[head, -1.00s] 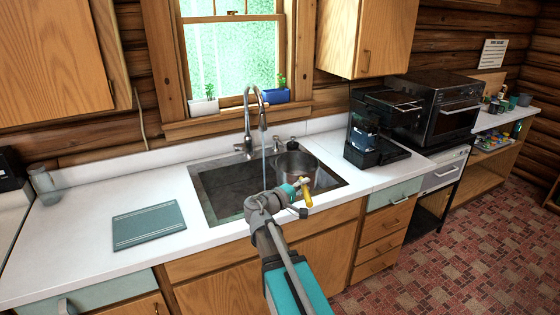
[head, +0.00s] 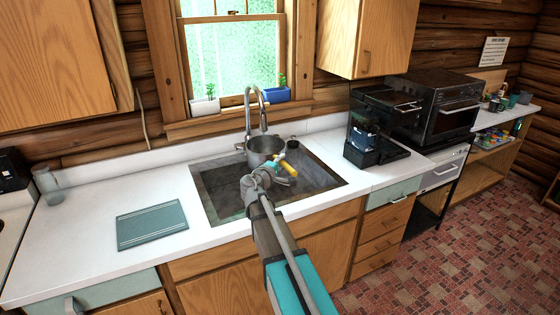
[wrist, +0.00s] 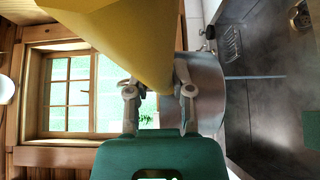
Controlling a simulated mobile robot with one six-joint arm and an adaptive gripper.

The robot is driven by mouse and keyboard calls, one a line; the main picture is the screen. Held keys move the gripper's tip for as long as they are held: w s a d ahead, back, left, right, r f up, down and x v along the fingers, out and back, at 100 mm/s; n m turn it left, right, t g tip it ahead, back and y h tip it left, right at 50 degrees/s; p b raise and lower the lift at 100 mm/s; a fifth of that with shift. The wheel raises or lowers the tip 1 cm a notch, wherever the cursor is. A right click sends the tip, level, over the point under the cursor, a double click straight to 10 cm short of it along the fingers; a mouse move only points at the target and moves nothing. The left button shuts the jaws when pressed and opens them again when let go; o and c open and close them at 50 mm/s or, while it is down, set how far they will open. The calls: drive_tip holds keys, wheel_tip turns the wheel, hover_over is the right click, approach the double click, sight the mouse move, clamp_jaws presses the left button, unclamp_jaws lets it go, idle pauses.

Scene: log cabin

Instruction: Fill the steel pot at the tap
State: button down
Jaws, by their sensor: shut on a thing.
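The steel pot (head: 264,148) is held over the sink, upright as far as I can tell, with its open top below the spout of the tap (head: 248,112). Its yellow handle (head: 289,168) points towards the front right. My gripper (head: 281,161) is shut on this handle. In the wrist view, the handle (wrist: 130,35) runs large across the top, between the fingers of my gripper (wrist: 157,92), with the steel pot side (wrist: 207,95) behind. I cannot make out water between spout and pot now, and the pot's inside is mostly hidden.
The dark sink basin (head: 225,196) lies below. A green board (head: 152,226) and a glass jar (head: 46,186) are on the left counter. A black coffee machine (head: 368,130) stands at the right, by an oven (head: 440,110). Two planters (head: 205,106) stand on the sill.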

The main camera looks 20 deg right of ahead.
drive_tip(key=shift+w+f, duration=0.15)
drive_tip(key=shift+w, duration=0.05)
idle(0.4)
drive_tip(key=shift+w+d+f+b, duration=0.65)
drive_tip(key=shift+w+d, duration=0.1)
drive_tip(key=shift+w, duration=1.45)
drive_tip(key=shift+w+d+f+b, duration=0.6)
drive_tip(key=shift+w+d+b, duration=0.1)
drive_tip(key=shift+w, duration=1.55)
drive_tip(key=shift+w+d+f+b, duration=0.65)
drive_tip(key=shift+w+d, duration=0.1)
drive_tip(key=shift+w, duration=1.45)
drive_tip(key=s+a, duration=0.2)
drive_tip(key=s, duration=0.6)
drive_tip(key=shift+s+a, duration=0.2)
drive_tip(key=shift+a, duration=0.15)
drive_tip(key=shift+r, duration=0.15)
